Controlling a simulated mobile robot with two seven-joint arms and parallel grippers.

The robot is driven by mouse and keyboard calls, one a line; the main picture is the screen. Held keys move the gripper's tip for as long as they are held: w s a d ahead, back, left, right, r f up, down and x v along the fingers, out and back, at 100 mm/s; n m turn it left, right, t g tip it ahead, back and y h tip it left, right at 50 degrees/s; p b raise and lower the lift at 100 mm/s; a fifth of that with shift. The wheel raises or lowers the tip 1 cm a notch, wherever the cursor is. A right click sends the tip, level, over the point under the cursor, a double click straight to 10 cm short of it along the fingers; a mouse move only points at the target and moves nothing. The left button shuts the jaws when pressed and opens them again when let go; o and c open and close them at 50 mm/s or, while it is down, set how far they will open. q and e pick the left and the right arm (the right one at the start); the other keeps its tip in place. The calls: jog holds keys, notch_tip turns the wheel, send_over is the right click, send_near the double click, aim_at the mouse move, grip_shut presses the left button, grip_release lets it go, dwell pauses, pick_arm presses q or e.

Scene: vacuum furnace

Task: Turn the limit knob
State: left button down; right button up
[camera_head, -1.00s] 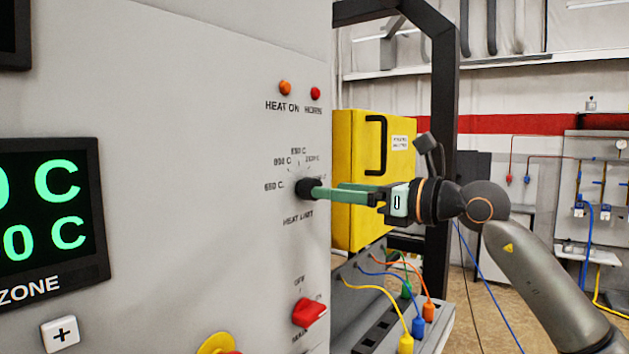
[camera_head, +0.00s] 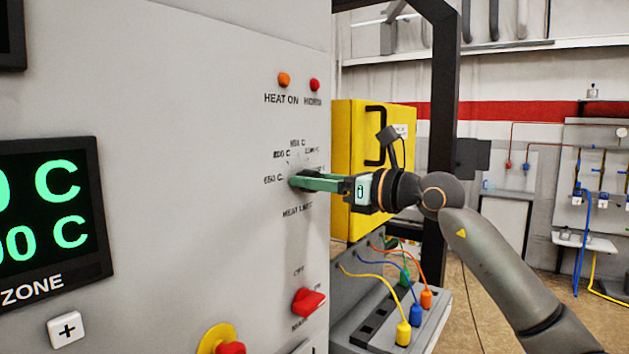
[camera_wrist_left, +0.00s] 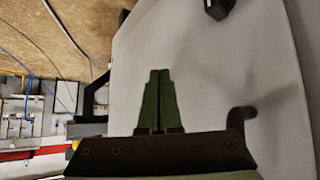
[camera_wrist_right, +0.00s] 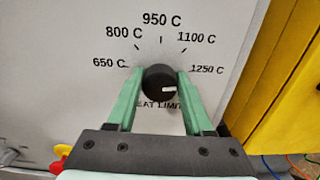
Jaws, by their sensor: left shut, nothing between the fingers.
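The limit knob (camera_wrist_right: 157,80) is a round black knob under the temperature scale in the right wrist view. My left gripper (camera_wrist_left: 158,75) is shut and empty in the left wrist view, in front of a plain grey surface. It is out of the head view.
The grey panel (camera_head: 200,130) carries a red switch (camera_head: 308,301) below the knob and a red button (camera_head: 230,348) at the bottom. A yellow box (camera_head: 350,150) and a socket strip with plugged cables (camera_head: 403,333) are close to the right arm.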

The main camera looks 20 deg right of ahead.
grip_shut()
jog(key=shift+n, duration=0.4)
jog(key=n, duration=0.2)
jog(key=shift+n, duration=0.4)
jog(key=n, duration=0.4)
jog(key=shift+n+b, duration=0.3)
jog(key=shift+b, duration=0.05)
jog(key=n, duration=0.4)
jog(key=shift+s+a+f, duration=0.1)
jog(key=shift+n, duration=1.7)
